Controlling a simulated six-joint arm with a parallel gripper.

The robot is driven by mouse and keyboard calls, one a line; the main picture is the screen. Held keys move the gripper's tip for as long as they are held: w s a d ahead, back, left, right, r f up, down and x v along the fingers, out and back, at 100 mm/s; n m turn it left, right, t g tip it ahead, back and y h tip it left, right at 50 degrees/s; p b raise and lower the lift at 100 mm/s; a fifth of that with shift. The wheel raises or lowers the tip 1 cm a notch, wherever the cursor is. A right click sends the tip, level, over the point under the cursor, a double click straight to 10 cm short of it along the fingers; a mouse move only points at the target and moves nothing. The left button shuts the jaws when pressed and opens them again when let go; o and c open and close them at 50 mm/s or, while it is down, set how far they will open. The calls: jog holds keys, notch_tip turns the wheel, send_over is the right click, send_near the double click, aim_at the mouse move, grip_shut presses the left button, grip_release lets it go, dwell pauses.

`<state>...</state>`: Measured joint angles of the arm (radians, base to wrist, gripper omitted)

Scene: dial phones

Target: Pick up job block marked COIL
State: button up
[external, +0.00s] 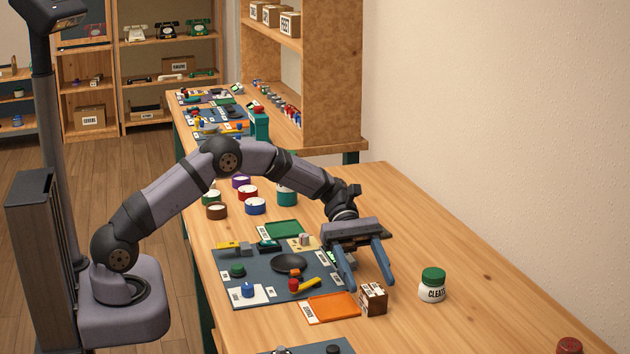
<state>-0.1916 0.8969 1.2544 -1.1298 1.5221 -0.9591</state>
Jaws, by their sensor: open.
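A small brown block (374,302) with white marks on it stands on the wooden table, at the right edge of the orange tray. Its lettering is too small to read, so I cannot tell whether it says COIL. No other block in view shows a readable COIL mark. My gripper (369,283) points down with its two blue fingers spread apart. It is open and empty, with the fingertips close to the top and back of the brown block. I cannot tell from this view whether they touch it.
A white jar with a green lid (432,287) stands right of the block. The orange tray (333,309) lies left of it. A dark mat (232,263) holds a black dish (289,263) and small parts. Several round colored tins stand behind. The table's right side is mostly clear.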

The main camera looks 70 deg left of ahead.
aim_at(379, 302)
jog(key=shift+p+x, duration=0.55)
jog(key=shift+x, duration=3.2)
jog(key=shift+s+r, duration=0.1)
jog(key=c, duration=1.2)
